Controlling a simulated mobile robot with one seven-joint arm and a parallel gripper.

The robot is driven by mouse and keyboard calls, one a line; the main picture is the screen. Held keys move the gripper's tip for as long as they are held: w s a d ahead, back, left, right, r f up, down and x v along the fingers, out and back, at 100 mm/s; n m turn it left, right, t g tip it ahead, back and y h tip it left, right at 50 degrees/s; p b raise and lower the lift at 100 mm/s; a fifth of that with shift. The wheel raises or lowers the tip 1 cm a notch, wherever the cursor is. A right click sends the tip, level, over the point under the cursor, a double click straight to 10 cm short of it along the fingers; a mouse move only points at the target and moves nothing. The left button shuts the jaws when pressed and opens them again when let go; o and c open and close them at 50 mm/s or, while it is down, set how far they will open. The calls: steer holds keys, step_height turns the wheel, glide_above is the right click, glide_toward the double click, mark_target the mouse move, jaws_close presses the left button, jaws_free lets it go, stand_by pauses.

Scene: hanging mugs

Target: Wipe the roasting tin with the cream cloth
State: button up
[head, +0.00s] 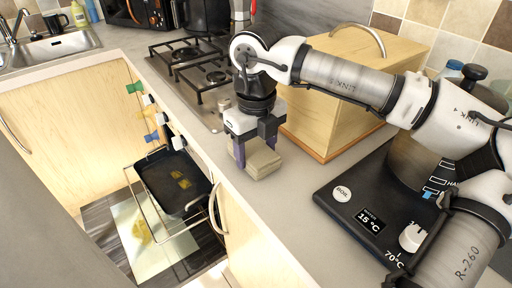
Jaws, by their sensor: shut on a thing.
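The cream cloth (262,161) is a folded pad at the tips of my gripper (254,152), above the counter near its front edge. My gripper is shut on it, pointing down. The roasting tin (172,182) is dark, with yellowish-brown patches on its inside. It sits low, to the left of and below my gripper, over a pulled-out wire rack at the oven. My gripper and the tin are well apart. Whether the cloth touches the counter I cannot tell.
The open oven door (150,236) lies under the tin, with a yellow stain on it. A wooden bread box (345,85) stands right behind my gripper. A gas hob (200,75) is at the back left. A black appliance (350,215) is at the right.

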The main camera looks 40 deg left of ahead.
mark_target(256, 150)
steer(key=shift+r+p, duration=1.75)
steer(key=shift+r, duration=1.25)
